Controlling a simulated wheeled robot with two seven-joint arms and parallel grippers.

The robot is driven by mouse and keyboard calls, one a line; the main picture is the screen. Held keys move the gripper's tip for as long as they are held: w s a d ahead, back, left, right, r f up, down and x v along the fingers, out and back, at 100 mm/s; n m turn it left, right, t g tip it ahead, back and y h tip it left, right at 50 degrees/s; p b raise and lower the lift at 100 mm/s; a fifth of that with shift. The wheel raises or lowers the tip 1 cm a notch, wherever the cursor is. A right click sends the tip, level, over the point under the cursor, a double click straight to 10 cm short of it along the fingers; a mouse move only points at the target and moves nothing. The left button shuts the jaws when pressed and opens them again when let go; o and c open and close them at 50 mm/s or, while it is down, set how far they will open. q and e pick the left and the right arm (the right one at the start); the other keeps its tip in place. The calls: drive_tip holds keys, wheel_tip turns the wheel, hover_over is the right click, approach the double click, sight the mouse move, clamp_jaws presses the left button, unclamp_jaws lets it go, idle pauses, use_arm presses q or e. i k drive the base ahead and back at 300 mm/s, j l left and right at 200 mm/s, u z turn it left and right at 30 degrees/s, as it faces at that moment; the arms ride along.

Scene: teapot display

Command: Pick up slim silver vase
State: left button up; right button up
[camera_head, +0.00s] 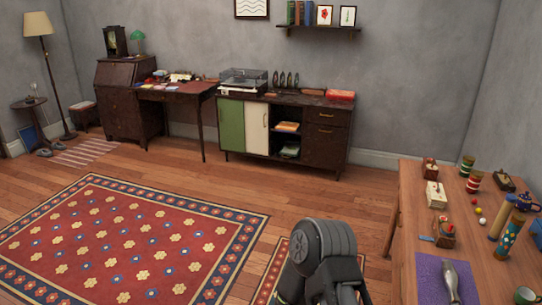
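A slim silver vase (451,282) is on a purple cloth (428,280) near the front left part of the wooden table at the lower right. The cloth and the vase run close to the bottom edge of the picture. A dark grey link of one of my arms shows at the bottom middle, left of the table and apart from the vase. No fingertips show there, and neither of my grippers is in view.
The wooden table (406,222) also holds a cream box (436,195), a patterned cylinder (509,236), a small wooden box (444,234) and several trinkets right of and behind the vase. A red patterned rug (120,240) lies on open floor. A sideboard (325,130) stands along the back wall.

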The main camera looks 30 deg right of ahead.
sight(449, 276)
drive_tip(key=i+l+z, duration=0.2)
drive_tip(key=i+z, duration=0.15)
drive_tip(key=i, duration=0.45)
drive_tip(key=i+z, duration=0.35)
drive_tip(key=i, duration=0.45)
drive_tip(key=i+j+z, duration=0.35)
drive_tip(key=i, duration=0.45)
drive_tip(key=i+l+u, duration=0.15)
drive_tip(key=i, duration=0.5)
drive_tip(key=z, duration=4.55)
